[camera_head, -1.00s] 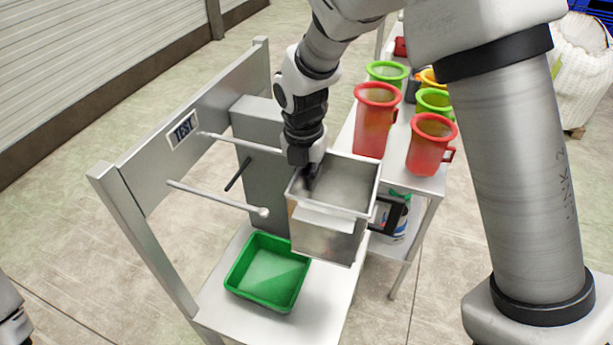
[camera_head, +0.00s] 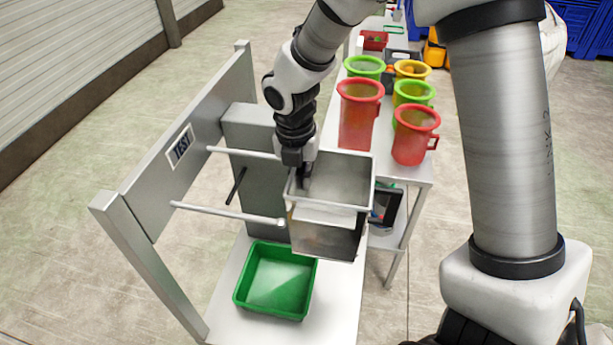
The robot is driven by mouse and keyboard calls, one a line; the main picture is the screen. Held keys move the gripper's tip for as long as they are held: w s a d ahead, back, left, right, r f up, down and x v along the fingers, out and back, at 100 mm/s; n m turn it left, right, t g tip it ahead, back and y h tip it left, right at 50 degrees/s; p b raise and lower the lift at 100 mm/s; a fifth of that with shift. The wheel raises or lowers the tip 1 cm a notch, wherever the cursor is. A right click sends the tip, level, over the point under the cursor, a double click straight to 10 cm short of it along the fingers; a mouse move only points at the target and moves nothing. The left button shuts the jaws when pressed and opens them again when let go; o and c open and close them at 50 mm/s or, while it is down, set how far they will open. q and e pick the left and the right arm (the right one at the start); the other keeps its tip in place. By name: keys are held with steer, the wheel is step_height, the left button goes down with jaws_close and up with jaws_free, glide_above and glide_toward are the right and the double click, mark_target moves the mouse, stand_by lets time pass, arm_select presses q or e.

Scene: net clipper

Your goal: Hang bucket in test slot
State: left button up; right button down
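A square metal bucket (camera_head: 325,232) hangs in the air, open side up, in the head view. My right gripper (camera_head: 303,180) comes down from above at the bucket's left rim and appears shut on it; the fingertips are partly hidden inside. The test slot is a pair of metal rods (camera_head: 228,212) sticking out from a panel with a "TEST" label (camera_head: 181,146). The near rod's tip overlaps the bucket's left side in the picture; I cannot tell whether they touch. The far rod's end is hidden behind the gripper. My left gripper is out of view.
A green tray (camera_head: 238,297) sits on the white shelf (camera_head: 335,312) below the rods. A grey column (camera_head: 247,122) stands behind the rods. Behind the bucket, a table holds red (camera_head: 358,128), green and yellow jugs. Open floor lies to the right.

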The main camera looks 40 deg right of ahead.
steer(key=w+a, duration=1)
steer(key=w, duration=0.2)
steer(key=shift+a, duration=0.4)
stand_by(0.5)
stand_by(0.3)
steer(key=shift+s+f, duration=0.1)
steer(key=shift+f, duration=0.95)
stand_by(0.5)
steer(key=c, duration=1.2)
jaws_free()
steer(key=shift+c, duration=0.2)
steer(key=shift+r, duration=0.1)
